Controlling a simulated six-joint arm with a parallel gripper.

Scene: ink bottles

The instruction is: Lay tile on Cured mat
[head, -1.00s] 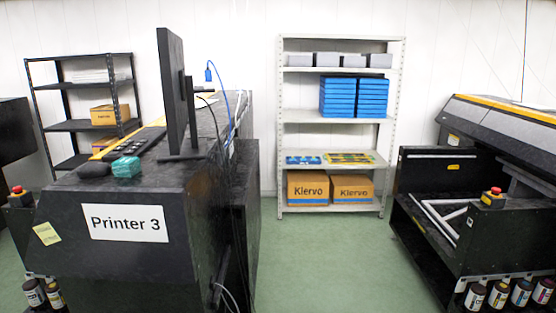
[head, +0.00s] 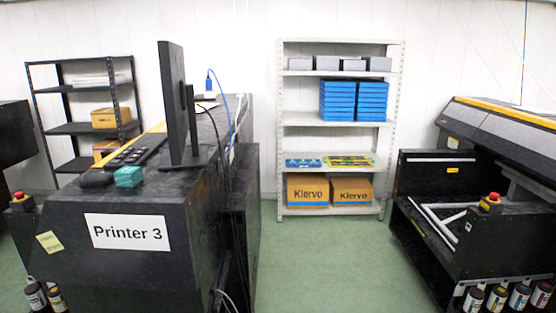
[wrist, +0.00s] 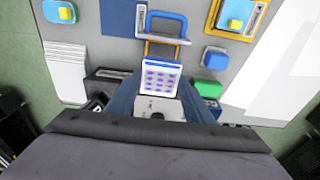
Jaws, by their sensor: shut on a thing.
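In the wrist view my gripper (wrist: 158,92) is shut on a small white tile (wrist: 161,77) with rows of purple dots. The tile sits between the blue-grey fingers, above a grey work surface (wrist: 112,58). A yellow-bordered panel (wrist: 262,18) lies at the upper right, with a blue and yellow block (wrist: 235,14) on it. I see no readable label, so I cannot tell which surface is the Cured mat. The head view shows neither the gripper nor the tile.
Near the tile are a blue handle (wrist: 181,18), a blue block (wrist: 215,58) and a green block (wrist: 208,88). A stack of white sheets (wrist: 65,58) lies left. In the head view, Printer 3 (head: 127,232) and a shelf (head: 340,146) border open green floor.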

